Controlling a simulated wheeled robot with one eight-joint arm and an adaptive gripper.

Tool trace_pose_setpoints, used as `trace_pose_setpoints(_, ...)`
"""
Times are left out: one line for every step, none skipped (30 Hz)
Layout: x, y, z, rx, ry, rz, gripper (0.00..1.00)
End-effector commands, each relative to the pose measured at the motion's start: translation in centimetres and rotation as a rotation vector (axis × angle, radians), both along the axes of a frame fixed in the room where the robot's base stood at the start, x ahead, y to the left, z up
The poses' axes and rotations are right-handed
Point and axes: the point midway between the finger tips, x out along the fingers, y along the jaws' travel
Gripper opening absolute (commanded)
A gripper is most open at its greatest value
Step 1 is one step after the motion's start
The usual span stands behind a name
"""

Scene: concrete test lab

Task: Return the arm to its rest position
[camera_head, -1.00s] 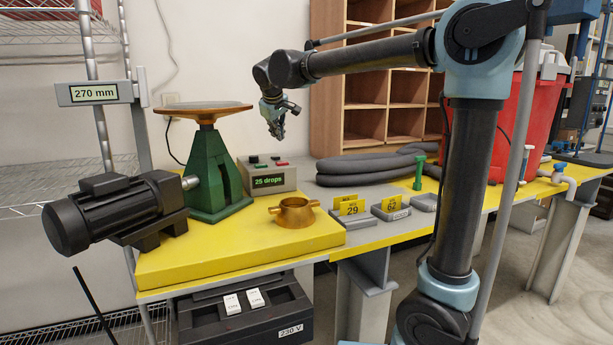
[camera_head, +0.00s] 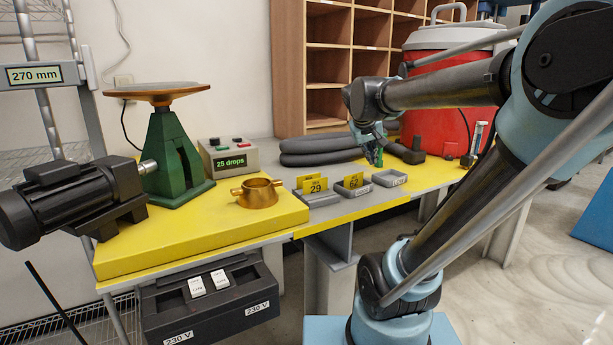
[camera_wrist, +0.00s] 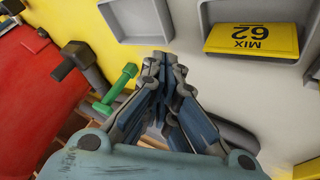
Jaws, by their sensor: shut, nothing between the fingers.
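My gripper (camera_head: 375,160) hangs from my bent arm above the yellow and grey bench (camera_head: 350,213), behind the small grey trays. Its fingers (camera_wrist: 165,62) point to the top of the wrist view and are closed together with nothing held. A green peg-shaped part (camera_wrist: 119,84) stands beside the fingers in the wrist view. In the head view it is largely hidden by the gripper. My arm reaches across the right half of the head view, with its forearm roughly level.
Grey trays with yellow number cards (camera_head: 353,184) lie in front of the gripper. Grey hoses (camera_head: 315,148), a red cooler (camera_head: 436,92) and a wooden shelf (camera_head: 330,48) are behind. A brass ring (camera_head: 258,194), green stand (camera_head: 175,155) and black motor (camera_head: 60,200) stand left.

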Motion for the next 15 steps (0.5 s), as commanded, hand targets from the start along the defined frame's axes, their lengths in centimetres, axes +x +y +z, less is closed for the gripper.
trace_pose_setpoints(-1.5,-1.8,-1.1,0.006,-0.003,-0.046,0.0)
trace_pose_setpoints(-2.3,-2.7,-1.7,0.01,-0.005,-0.071,0.0)
trace_pose_setpoints(-3.4,-3.9,-2.5,0.016,-0.007,-0.106,0.0)
trace_pose_setpoints(-4.2,-4.6,-3.1,0.021,-0.009,-0.131,0.0)
trace_pose_setpoints(-5.0,-5.4,-3.7,0.024,-0.011,-0.155,0.0)
trace_pose_setpoints(-6.0,-6.3,-4.5,0.029,-0.014,-0.185,0.0)
trace_pose_setpoints(-6.7,-6.9,-5.1,0.032,-0.016,-0.207,0.0)
trace_pose_setpoints(-7.3,-7.4,-5.5,0.035,-0.018,-0.225,0.0)
trace_pose_setpoints(-8.1,-8.0,-6.1,0.039,-0.02,-0.247,0.0)
trace_pose_setpoints(-8.6,-8.4,-6.5,0.04,-0.022,-0.262,0.0)
trace_pose_setpoints(-9.1,-8.7,-6.8,0.043,-0.023,-0.276,0.0)
trace_pose_setpoints(-9.6,-9.1,-7.3,0.045,-0.025,-0.292,0.0)
trace_pose_setpoints(-10.1,-9.4,-7.6,0.047,-0.026,-0.305,0.0)
trace_pose_setpoints(-10.4,-9.6,-7.9,0.049,-0.027,-0.316,0.0)
trace_pose_setpoints(-11.0,-9.9,-8.4,0.051,-0.028,-0.33,0.0)
